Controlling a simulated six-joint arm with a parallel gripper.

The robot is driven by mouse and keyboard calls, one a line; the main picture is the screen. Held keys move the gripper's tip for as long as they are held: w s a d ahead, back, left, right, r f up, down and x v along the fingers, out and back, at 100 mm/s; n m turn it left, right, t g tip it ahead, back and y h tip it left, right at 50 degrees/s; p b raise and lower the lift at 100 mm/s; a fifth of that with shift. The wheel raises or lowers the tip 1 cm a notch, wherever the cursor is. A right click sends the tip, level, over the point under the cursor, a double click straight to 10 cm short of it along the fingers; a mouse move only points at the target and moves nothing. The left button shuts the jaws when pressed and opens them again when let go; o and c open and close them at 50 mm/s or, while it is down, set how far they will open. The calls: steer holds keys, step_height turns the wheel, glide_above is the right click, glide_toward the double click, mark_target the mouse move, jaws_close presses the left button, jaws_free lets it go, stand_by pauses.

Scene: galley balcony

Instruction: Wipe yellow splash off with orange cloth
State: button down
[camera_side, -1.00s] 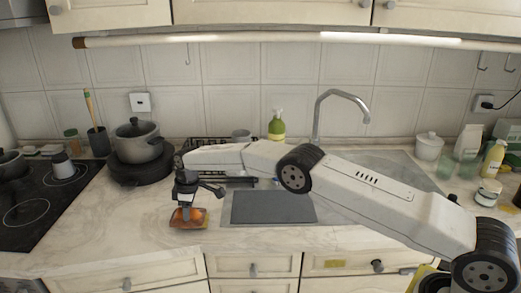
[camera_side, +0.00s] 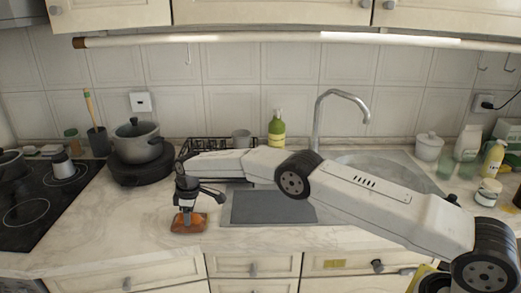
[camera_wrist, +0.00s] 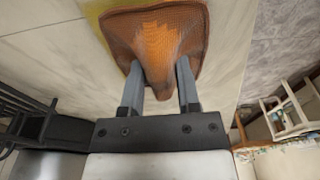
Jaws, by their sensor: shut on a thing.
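My gripper (camera_side: 187,208) is shut on the orange cloth (camera_side: 189,223), which lies on the marble counter left of the grey board. In the wrist view, my gripper (camera_wrist: 158,68) pinches a raised fold of the orange cloth (camera_wrist: 165,32) between its two fingers, and the rest of the cloth spreads flat with a brownish edge. A faint part of the yellow splash (camera_wrist: 95,12) shows at the cloth's upper left in the wrist view. Any of the splash under the cloth is hidden, and I cannot make it out in the side view.
A dark grey board (camera_side: 272,207) lies right of the cloth. A black stove (camera_side: 48,205) is at the left, with a pot (camera_side: 137,142) behind. Bare counter (camera_side: 130,215) lies left of the cloth.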

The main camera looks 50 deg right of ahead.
mark_target(194, 213)
steer(key=shift+f, duration=0.25)
steer(key=shift+s+d, duration=0.1)
steer(key=shift+s+d+r, duration=0.1)
steer(key=shift+s+d, duration=0.3)
stand_by(0.5)
steer(key=shift+r, duration=2.5)
